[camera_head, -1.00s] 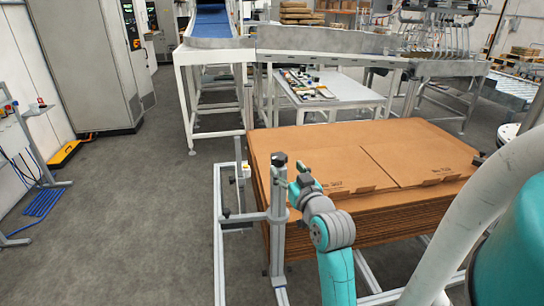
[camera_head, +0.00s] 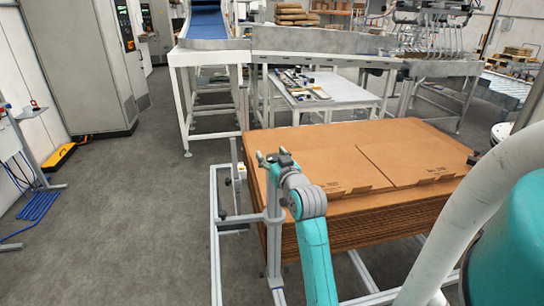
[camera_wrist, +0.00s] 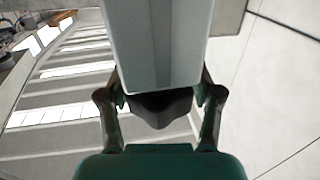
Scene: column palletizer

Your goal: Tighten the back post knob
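A grey metal post (camera_head: 274,225) stands at the near left corner of the cardboard stack in the head view. A second, thinner upright (camera_head: 237,160) stands behind it, to the left. My gripper (camera_head: 264,158) is at the top of the nearer post and partly covers it. In the wrist view a pale grey profile (camera_wrist: 160,40) comes down from the top, with a dark knob-like piece (camera_wrist: 160,106) at its lower end. My gripper (camera_wrist: 160,92) has its fingers apart, one on each side of that piece. The fingertips are partly hidden, and contact is not clear.
The cardboard stack (camera_head: 400,150) lies just right of the posts. A conveyor (camera_head: 320,50) and a white table with tools (camera_head: 330,100) stand behind.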

